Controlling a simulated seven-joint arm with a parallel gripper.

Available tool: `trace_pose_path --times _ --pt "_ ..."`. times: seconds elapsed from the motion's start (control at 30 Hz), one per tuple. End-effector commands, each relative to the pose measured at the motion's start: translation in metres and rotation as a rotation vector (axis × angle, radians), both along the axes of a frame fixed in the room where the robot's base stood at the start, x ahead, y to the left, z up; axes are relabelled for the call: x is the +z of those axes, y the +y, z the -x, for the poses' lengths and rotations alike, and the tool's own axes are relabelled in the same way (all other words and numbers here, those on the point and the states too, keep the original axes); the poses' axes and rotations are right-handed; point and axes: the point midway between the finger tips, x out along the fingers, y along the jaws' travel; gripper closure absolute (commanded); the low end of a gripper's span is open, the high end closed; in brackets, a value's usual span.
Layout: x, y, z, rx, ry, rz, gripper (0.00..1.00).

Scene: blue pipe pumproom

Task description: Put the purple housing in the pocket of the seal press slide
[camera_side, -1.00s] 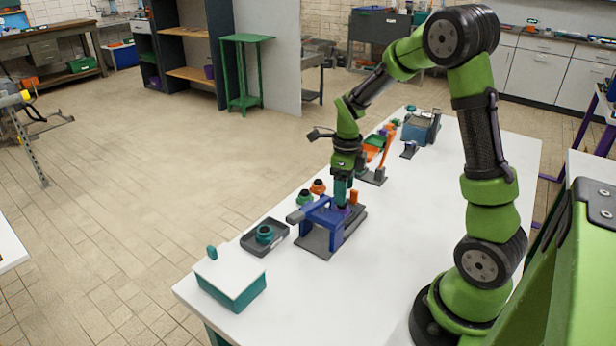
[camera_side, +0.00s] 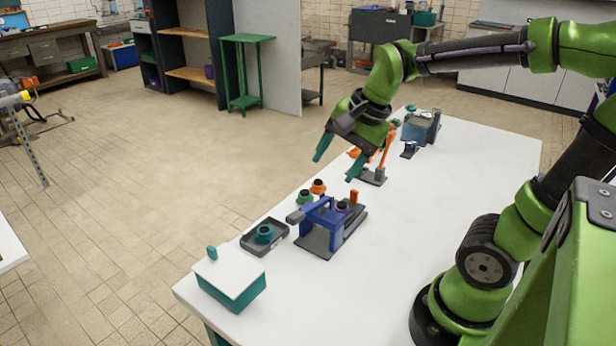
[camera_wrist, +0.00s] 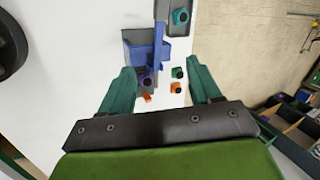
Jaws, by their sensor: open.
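The purple housing (camera_side: 343,206) with a dark top sits at the seal press slide, on the right side of the blue press (camera_side: 322,222) in the side view. It also shows in the wrist view (camera_wrist: 146,80), beside the blue press frame (camera_wrist: 158,50). Whether it is fully seated in the pocket is too small to tell. The press stands on a dark grey base (camera_side: 312,243). My gripper (camera_side: 337,168) is open and empty, with its teal fingers spread, raised above and behind the press. In the wrist view the gripper (camera_wrist: 160,85) shows nothing between its fingertips.
Green (camera_side: 305,197) and orange (camera_side: 318,187) housings stand behind the press. A dark tray (camera_side: 280,231) holds a teal housing (camera_side: 264,234). A white-lidded teal box (camera_side: 231,278) is at the front left. An orange-handled device (camera_side: 388,150) stands farther back. The table's right side is clear.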

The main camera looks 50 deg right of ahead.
Motion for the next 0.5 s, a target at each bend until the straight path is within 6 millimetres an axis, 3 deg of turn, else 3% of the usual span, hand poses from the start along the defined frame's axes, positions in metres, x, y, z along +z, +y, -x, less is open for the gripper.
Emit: trace_pose_path --times 0.1,0.2,0.33,0.5 --pt "0.009 0.029 0.024 0.380 -0.156 0.155 0.37" --pt "0.011 0.044 0.038 0.617 -0.251 0.278 0.37" --pt "0.011 0.054 0.049 0.798 -0.324 0.387 0.37" --pt "0.011 0.057 0.052 0.865 -0.347 0.431 0.37"
